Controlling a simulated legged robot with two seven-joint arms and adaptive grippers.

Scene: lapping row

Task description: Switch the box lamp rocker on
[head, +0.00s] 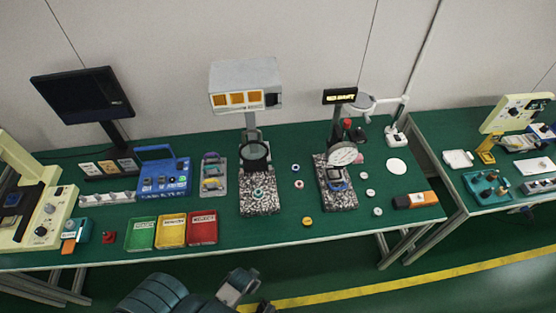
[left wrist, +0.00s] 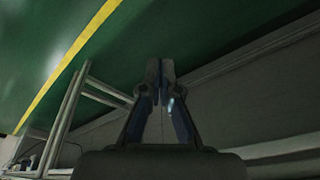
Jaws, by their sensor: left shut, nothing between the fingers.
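The box lamp (head: 245,83) is a pale grey box on a post above a speckled stone plate (head: 260,200), at the back middle of the green bench. Its front has several orange panels and a small dark patch (head: 271,99) at the right, possibly the rocker; its on or off position is too small to tell. My left arm (head: 165,295) shows at the bottom of the head view, in front of the bench and well away from the lamp. In the left wrist view my left gripper (left wrist: 160,66) is shut and empty. My right gripper is not in view.
Green, yellow and red trays (head: 171,231) stand front left, with a blue case (head: 164,175) behind. A second stone plate (head: 333,203) stands to the right. The bench front middle is mostly clear.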

